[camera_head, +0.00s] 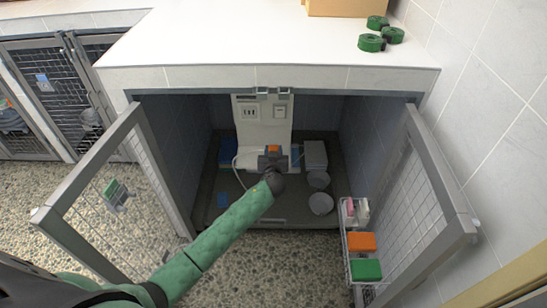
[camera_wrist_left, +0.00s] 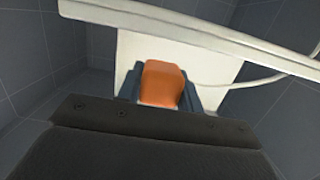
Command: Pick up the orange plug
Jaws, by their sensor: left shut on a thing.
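The orange plug (camera_wrist_left: 162,84) shows large in the left wrist view, between the two dark fingers of my left gripper (camera_wrist_left: 160,95). In the head view the orange plug (camera_head: 273,149) is a small orange patch at the end of my left arm, inside the open kennel. My left gripper (camera_head: 272,158) is shut on it, in front of the white panel (camera_head: 264,124) at the kennel's back. Whether the plug still touches anything behind it is hidden. My right gripper is in neither view.
White cable (camera_head: 238,165) runs near the panel. Bowls (camera_head: 320,203) and a grey box (camera_head: 315,154) sit right of my gripper. Both kennel doors stand open. A wire rack (camera_head: 347,245) with orange and green items hangs at the right door. Green rolls (camera_head: 371,43) lie on the counter.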

